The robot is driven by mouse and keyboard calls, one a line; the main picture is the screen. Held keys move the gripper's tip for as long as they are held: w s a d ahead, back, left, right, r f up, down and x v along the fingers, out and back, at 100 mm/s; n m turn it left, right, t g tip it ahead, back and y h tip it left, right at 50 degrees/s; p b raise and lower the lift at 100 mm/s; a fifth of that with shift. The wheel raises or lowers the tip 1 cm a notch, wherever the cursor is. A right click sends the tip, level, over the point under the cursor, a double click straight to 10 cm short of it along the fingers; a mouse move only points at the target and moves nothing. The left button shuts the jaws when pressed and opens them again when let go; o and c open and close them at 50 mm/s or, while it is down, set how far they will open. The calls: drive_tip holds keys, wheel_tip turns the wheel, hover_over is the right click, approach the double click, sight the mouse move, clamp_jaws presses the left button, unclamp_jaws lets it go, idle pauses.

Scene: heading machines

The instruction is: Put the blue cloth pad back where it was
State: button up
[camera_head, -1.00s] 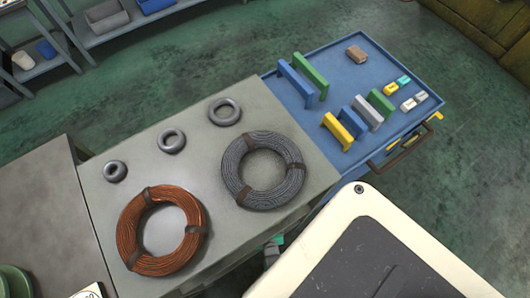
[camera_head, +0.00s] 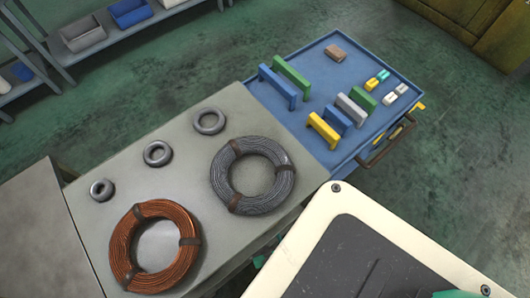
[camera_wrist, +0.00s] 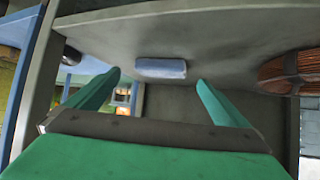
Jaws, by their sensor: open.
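A pale blue-grey pad (camera_wrist: 160,68), which looks like the blue cloth pad, lies on a grey surface in the wrist view. My gripper (camera_wrist: 158,79) is open, with its green fingers apart in front of the pad, one toward each end. The pad appears clear of both fingers. I cannot make out the pad in the head view.
The grey bench (camera_head: 190,190) carries a copper coil (camera_head: 121,253), a grey wire coil (camera_head: 284,190) and three small rings. A blue cart top (camera_head: 325,72) beside it holds several coloured blocks. The copper coil also shows in the wrist view (camera_wrist: 290,72).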

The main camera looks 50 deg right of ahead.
drive_tip(key=v, duration=0.4)
drive_tip(key=shift+s+a+r, duration=0.1)
drive_tip(key=shift+s+r, duration=0.05)
drive_tip(key=shift+s, duration=0.2)
drive_tip(key=shift+s+a+r, duration=0.2)
drive_tip(key=shift+a, duration=0.1)
drive_tip(key=shift+d, duration=0.1)
